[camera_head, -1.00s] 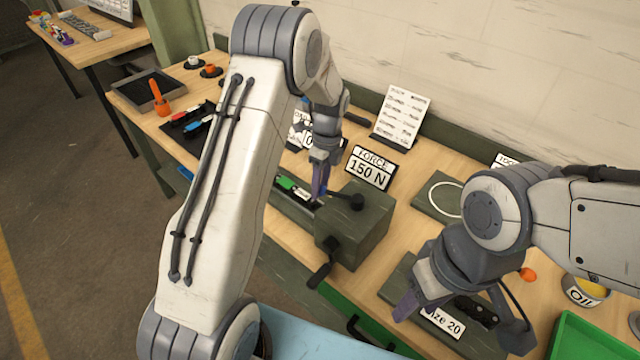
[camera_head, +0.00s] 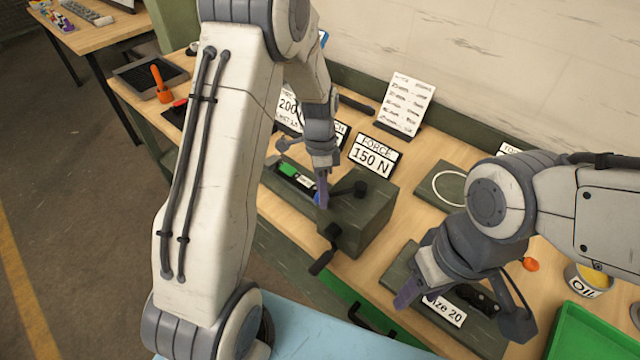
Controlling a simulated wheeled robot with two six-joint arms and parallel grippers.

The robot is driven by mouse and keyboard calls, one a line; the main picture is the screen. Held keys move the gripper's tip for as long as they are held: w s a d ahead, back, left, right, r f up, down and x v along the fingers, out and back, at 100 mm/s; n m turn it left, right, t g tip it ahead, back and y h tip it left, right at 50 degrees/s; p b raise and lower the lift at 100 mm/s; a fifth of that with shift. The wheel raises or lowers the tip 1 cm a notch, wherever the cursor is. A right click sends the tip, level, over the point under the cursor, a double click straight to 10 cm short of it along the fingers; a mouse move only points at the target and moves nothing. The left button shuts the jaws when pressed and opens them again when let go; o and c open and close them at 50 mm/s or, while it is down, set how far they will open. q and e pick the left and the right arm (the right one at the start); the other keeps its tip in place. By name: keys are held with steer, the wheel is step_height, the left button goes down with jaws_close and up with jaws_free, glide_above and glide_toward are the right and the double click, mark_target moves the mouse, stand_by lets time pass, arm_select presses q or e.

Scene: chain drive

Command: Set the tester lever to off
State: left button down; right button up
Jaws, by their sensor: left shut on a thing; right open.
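The tester is a dark green box (camera_head: 365,225) on the bench in the middle of the view. My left gripper (camera_head: 321,195) points down at the box's left edge, shut on the lever's left end. A small blue patch shows at its fingertips; the fingers hide most of what they hold. My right gripper (camera_head: 420,294) is open and empty, over the plate by the "Size 20" label (camera_head: 444,311). No off marking is readable.
A black crank handle (camera_head: 325,258) sticks out at the box's front. The "FORCE 150 N" sign (camera_head: 373,155) stands behind it. A rail with a green block (camera_head: 288,170) lies left of it. An oil tin (camera_head: 588,281) and green tray (camera_head: 590,335) are at the right.

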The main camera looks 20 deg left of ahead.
arm_select(q)
steer(key=shift+s+d+r+n+t+h+b, duration=0.15)
steer(key=shift+s+d+n, duration=0.45)
steer(key=shift+n, duration=0.4)
steer(key=shift+s+d+f+n+t+h+b, duration=0.1)
steer(key=shift+s+d+n+t+h+b, duration=0.2)
steer(key=shift+d+n, duration=0.65)
steer(key=shift+s+d+r+n+t+h, duration=0.1)
steer(key=shift+s+d+n, duration=0.5)
steer(key=shift+n, duration=0.45)
steer(key=shift+c, duration=2.2)
jaws_free()
steer(key=shift+d, duration=0.1)
step_height(320, 180, up, 10)
steer(key=w+a+b, duration=0.1)
steer(key=a, duration=0.1)
